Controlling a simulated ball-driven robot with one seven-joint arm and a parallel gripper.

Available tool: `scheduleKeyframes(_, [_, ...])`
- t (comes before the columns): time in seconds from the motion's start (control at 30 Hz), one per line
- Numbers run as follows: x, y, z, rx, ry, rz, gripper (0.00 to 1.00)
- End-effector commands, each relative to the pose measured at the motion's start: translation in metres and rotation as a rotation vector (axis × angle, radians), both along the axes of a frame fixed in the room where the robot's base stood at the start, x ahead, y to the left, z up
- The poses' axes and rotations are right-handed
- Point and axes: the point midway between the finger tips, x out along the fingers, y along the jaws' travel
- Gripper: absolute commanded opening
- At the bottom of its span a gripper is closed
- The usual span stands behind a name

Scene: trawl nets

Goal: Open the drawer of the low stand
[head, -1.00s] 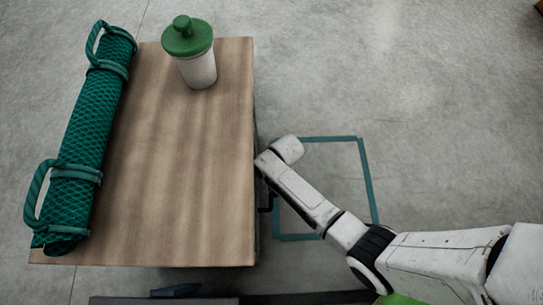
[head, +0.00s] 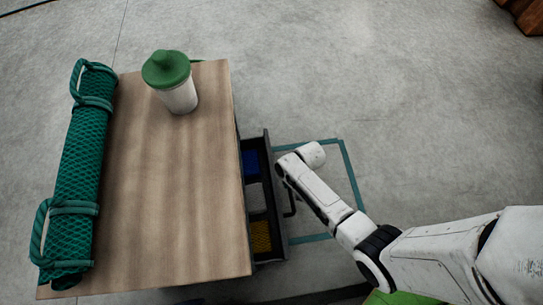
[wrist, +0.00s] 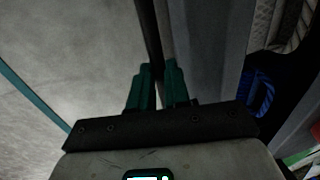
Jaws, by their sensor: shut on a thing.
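The low stand (head: 170,200) has a wooden top. Its drawer (head: 268,146) is partly pulled out on the right side. Inside it show a blue thing (head: 251,162) and a yellow thing (head: 261,236). A dark bar handle (head: 291,204) shows at the drawer's outer face, partly hidden by my arm in the head view. In the wrist view my gripper (wrist: 158,85) has its green fingers shut on the dark handle bar (wrist: 149,35), close beside the grey drawer front (wrist: 212,50).
A rolled green net (head: 74,180) with rope handles lies along the top's left edge. A white cup with a green lid (head: 178,90) stands near the far edge. A teal square outline (head: 347,165) marks the floor beside the drawer. The floor to the right is clear.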

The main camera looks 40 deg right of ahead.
Motion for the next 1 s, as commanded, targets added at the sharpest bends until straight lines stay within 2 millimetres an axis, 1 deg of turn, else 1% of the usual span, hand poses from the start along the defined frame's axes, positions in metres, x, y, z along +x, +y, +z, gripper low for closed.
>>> scheduleKeyframes(0.03, [-0.010,-0.013,0.003,0.000,0.003,-0.010,0.00])
scheduleKeyframes(0.2, [-0.037,-0.051,0.001,0.000,0.002,-0.009,0.00])
scheduleKeyframes(0.4, [-0.067,-0.091,0.000,0.001,0.001,-0.009,0.00])
scheduleKeyframes(0.5, [-0.078,-0.108,-0.001,0.002,0.000,-0.007,0.00])
scheduleKeyframes(0.7, [-0.096,-0.132,-0.001,0.001,0.000,-0.005,0.00])
scheduleKeyframes(0.83, [-0.102,-0.140,-0.001,0.002,0.001,-0.003,0.00])
scheduleKeyframes(1.0, [-0.106,-0.145,-0.001,0.001,0.001,0.000,0.00])
